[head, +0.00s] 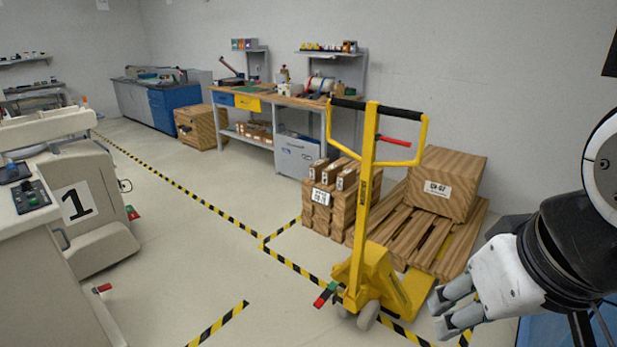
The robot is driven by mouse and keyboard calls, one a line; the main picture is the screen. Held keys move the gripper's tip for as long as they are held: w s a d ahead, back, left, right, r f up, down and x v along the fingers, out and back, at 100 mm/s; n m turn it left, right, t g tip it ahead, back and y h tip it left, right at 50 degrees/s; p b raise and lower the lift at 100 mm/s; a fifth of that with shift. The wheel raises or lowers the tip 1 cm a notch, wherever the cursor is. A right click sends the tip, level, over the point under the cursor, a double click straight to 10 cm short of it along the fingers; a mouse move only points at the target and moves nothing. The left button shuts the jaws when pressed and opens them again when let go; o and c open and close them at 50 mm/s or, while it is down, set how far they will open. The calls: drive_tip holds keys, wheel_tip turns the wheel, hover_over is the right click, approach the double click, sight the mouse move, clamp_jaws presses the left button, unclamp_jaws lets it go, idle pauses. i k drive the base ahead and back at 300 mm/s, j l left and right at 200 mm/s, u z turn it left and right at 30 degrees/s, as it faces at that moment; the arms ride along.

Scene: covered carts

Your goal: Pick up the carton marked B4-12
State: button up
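No label that I can read as B4-12 shows in the head view. A large wood-grain carton (447,184) sits on a slatted wooden pallet (440,236) by the back wall. Its white label reads something like UX-G2, too small to be sure. A stack of smaller cartons (322,217) stands left of the pallet, with a white two-line label I cannot read and several small cartons on top. My gripper (444,316) is at the lower right, in front of the pallet. Its two fingers are apart with nothing between them.
A yellow pallet jack (372,270) stands before the pallet, its handle partly hiding the cartons. A workbench (268,98) and a brown crate (198,126) line the back wall. A machine marked 1 (92,215) is at left. Striped tape crosses the clear middle floor.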

sight(329, 174)
drive_tip(key=i+u, duration=0.25)
drive_tip(key=i+j+u, duration=0.1)
drive_tip(key=i+u, duration=0.15)
drive_tip(key=i, duration=0.25)
drive_tip(key=i+u, duration=0.2)
drive_tip(key=i, duration=0.3)
drive_tip(key=i+l+u, duration=0.1)
drive_tip(key=i+u, duration=0.15)
drive_tip(key=i, duration=0.3)
drive_tip(key=i+l+u, duration=0.25)
drive_tip(key=i, duration=0.25)
drive_tip(key=i+z, duration=0.15)
drive_tip(key=i, duration=0.3)
drive_tip(key=i+j+z, duration=0.15)
drive_tip(key=i, duration=0.3)
drive_tip(key=i+z, duration=0.15)
drive_tip(key=i, duration=0.3)
drive_tip(key=i+j+z, duration=0.1)
drive_tip(key=i+j, duration=0.15)
drive_tip(key=i, duration=0.2)
drive_tip(key=i+l+z, duration=0.15)
drive_tip(key=i+z, duration=0.25)
drive_tip(key=i+l+z, duration=0.1)
drive_tip(key=i+z, duration=0.5)
drive_tip(key=z, duration=0.15)
drive_tip(key=i+j+z, duration=0.2)
drive_tip(key=i+z, duration=0.2)
drive_tip(key=k, duration=0.05)
